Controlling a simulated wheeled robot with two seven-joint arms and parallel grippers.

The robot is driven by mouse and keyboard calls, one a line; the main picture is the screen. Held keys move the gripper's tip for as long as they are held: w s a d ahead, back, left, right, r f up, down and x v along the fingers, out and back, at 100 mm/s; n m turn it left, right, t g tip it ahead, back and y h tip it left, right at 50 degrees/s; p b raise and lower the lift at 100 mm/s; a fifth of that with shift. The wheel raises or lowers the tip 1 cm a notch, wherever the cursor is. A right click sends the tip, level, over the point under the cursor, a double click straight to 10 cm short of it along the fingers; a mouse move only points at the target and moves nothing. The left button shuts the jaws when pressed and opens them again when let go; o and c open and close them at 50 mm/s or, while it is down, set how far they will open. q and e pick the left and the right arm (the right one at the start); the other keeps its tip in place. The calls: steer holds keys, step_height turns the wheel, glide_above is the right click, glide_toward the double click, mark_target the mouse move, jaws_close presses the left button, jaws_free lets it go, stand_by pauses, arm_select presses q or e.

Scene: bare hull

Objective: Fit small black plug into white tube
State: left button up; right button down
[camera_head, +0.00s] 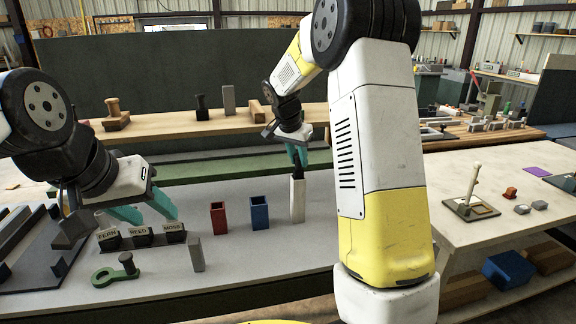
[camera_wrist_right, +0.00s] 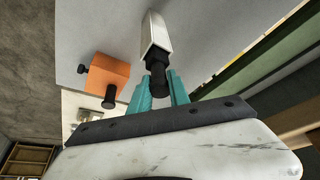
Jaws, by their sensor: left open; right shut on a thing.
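The white tube (camera_head: 297,201) stands upright on the grey bench in the head view, right of the blue tube. My right gripper (camera_head: 298,160) is directly over its top. In the right wrist view, the teal fingers (camera_wrist_right: 160,92) are shut on a small black plug (camera_wrist_right: 157,76). The plug overlaps the near end of the white tube (camera_wrist_right: 154,35); I cannot tell if it is inside or only in front. My left gripper (camera_head: 146,211) is open and empty above the labelled black blocks.
A red tube (camera_head: 219,218) and a blue tube (camera_head: 259,214) stand left of the white one. Labelled blocks (camera_head: 141,236), a grey post (camera_head: 196,254) and a green ring piece (camera_head: 113,277) are at front left. The right wrist view shows an orange block (camera_wrist_right: 107,72).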

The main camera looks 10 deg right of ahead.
steer(key=shift+f, duration=1.25)
steer(key=shift+f, duration=0.15)
steer(key=c, duration=1.2)
jaws_free()
steer(key=shift+c, duration=0.2)
steer(key=v, duration=1.2)
steer(key=s+a+n+t+y, duration=0.1)
steer(key=s+n+y, duration=0.4)
steer(key=s, duration=2.4)
steer(key=n+t, duration=0.1)
steer(key=n, duration=0.3)
steer(key=shift+s+a+t, duration=0.25)
steer(key=shift+s+t, duration=0.1)
steer(key=shift+t, duration=0.05)
